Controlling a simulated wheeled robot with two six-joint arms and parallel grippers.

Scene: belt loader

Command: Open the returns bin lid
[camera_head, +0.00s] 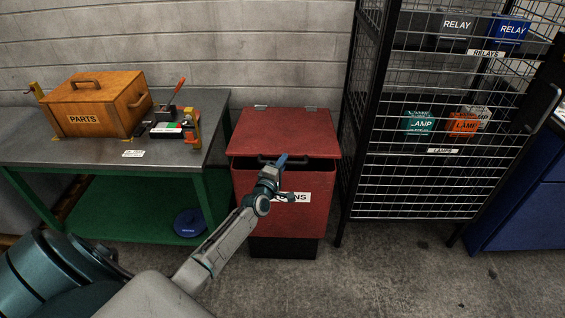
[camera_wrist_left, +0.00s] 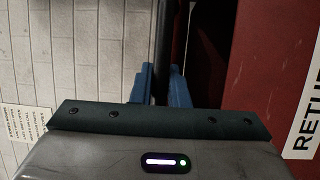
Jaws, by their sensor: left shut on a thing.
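The red returns bin (camera_head: 240,195) stands on the floor between the bench and the wire cage. Its red lid (camera_head: 285,130) is hinged at the back near the wall. A dark strip shows between the lid's front edge and the bin body, so the lid looks slightly raised at most. A black bar handle (camera_head: 265,160) runs along the lid's front. My left gripper (camera_head: 282,161) is shut on this handle. In the left wrist view the handle (camera_wrist_left: 162,45) passes between the blue fingers (camera_wrist_left: 162,88). My arm partly hides the white label (camera_head: 296,197). My right gripper is out of view.
A bench (camera_head: 50,150) at the left holds a wooden parts box (camera_head: 115,108) and a small fixture with a red lever (camera_head: 178,90). The black wire cage (camera_head: 385,190) stands close to the bin's right. Floor in front is clear.

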